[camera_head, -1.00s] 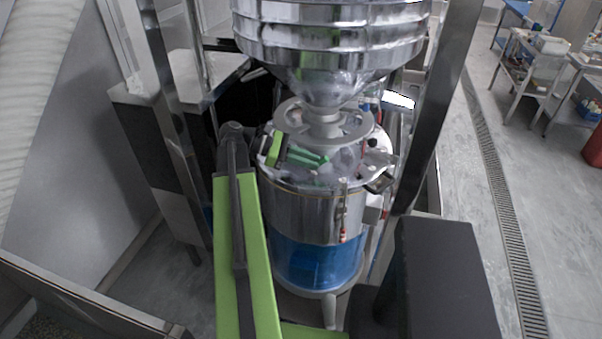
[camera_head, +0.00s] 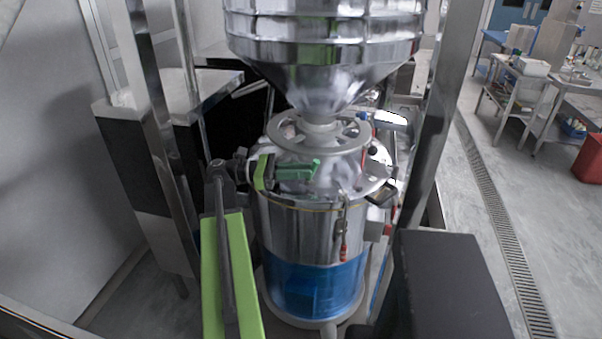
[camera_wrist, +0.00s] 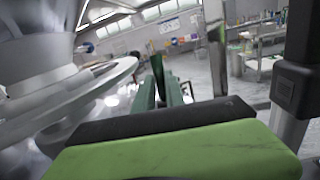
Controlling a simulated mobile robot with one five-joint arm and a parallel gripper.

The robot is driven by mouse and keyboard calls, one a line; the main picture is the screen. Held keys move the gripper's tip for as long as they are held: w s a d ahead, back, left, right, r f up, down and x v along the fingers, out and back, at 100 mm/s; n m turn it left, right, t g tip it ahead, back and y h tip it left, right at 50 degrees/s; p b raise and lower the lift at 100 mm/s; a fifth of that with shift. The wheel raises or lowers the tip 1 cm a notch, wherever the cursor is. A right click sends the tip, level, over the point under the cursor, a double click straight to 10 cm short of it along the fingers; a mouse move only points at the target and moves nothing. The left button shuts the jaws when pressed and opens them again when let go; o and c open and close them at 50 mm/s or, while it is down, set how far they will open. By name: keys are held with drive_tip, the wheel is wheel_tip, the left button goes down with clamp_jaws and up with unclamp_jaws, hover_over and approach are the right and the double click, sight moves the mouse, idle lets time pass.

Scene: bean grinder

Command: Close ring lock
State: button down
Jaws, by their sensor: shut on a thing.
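The ring lock (camera_head: 350,131) is a flat grey metal ring with cut-outs around the neck under the steel hopper. Its rim fills the left of the wrist view (camera_wrist: 95,92). My gripper (camera_head: 314,169), with green fingers, lies just in front of the ring, above the drum's lid. In the wrist view the two dark green fingers (camera_wrist: 163,88) are close together, to the right of the ring's rim. They are shut on a small part of the ring lock; the fingers hide most of that part, so its shape is unclear.
The ribbed hopper (camera_head: 322,60) hangs directly above. The steel drum (camera_head: 295,228) with a blue lower band stands below. Steel posts rise left (camera_head: 150,120) and right (camera_head: 432,140). A red-ended latch (camera_head: 343,240) hangs on the drum's front. Open floor lies right.

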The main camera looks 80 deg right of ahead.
drive_tip(key=shift+d+r, duration=0.1)
drive_tip(key=shift+r, duration=0.05)
drive_tip(key=c, duration=1.4)
unclamp_jaws()
wheel_tip(320, 180, up, 6)
drive_tip(key=f+p, duration=0.1)
drive_tip(key=p, duration=0.5)
drive_tip(key=s+a+r+p, duration=0.1)
drive_tip(key=s+r, duration=0.1)
drive_tip(key=s, duration=0.1)
drive_tip(key=s+a+r+p, duration=0.2)
drive_tip(key=s, duration=0.2)
drive_tip(key=s+a+r+p, duration=0.2)
drive_tip(key=s, duration=0.1)
drive_tip(key=shift+s, duration=0.25)
